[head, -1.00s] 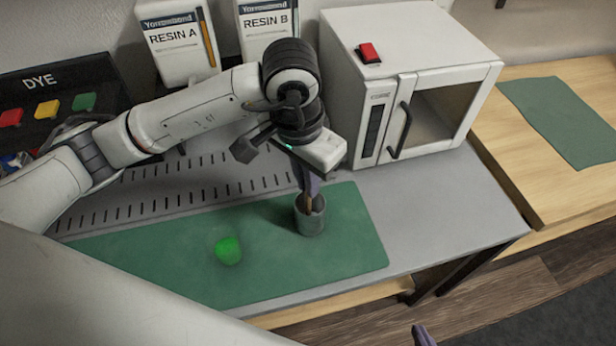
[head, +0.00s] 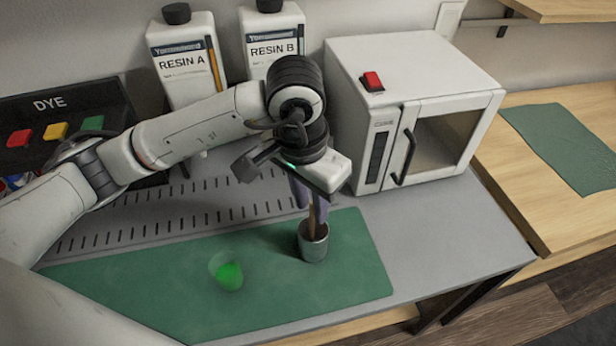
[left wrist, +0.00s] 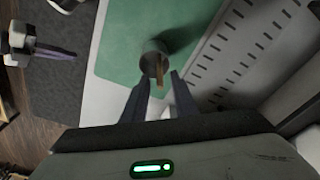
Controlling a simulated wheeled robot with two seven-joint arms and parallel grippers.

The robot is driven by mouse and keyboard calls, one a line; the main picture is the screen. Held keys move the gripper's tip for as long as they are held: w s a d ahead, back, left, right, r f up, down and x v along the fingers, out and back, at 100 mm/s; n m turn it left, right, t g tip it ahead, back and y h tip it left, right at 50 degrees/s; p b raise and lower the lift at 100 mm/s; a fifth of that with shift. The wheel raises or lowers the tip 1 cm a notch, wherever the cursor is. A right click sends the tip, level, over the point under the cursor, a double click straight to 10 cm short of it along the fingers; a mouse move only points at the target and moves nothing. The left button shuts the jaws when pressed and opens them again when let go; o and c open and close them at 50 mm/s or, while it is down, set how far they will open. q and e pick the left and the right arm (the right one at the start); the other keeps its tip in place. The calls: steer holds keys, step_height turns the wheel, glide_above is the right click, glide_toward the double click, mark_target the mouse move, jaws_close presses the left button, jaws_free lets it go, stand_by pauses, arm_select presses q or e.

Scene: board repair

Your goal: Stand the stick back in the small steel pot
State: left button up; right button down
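The small steel pot (head: 313,246) stands upright on the green mat. The brown wooden stick (head: 311,222) stands in it, leaning a little, its upper end above the rim. The stick also shows in the left wrist view (left wrist: 158,72), in the mouth of the pot (left wrist: 153,50). My left gripper (head: 312,208) is just above the pot, pointing down. Its fingers are apart, one on each side of the stick's top, with gaps in the left wrist view (left wrist: 156,90). What seems to be my right gripper (left wrist: 55,52) shows off to the side; its opening is unclear.
A clear cup with green liquid (head: 228,274) stands left of the pot on the mat (head: 180,290). A white oven (head: 400,120) is behind on the right. Resin bottles (head: 187,65) and a dye rack (head: 60,125) stand at the back. The mat's right end is clear.

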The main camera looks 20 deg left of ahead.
arm_select(q)
step_height(320, 180, up, 10)
steer(key=s, duration=0.1)
steer(key=shift+a+r+b, duration=0.2)
steer(key=shift+a+b, duration=0.05)
steer(key=shift+b, duration=0.2)
steer(key=shift+s, duration=0.15)
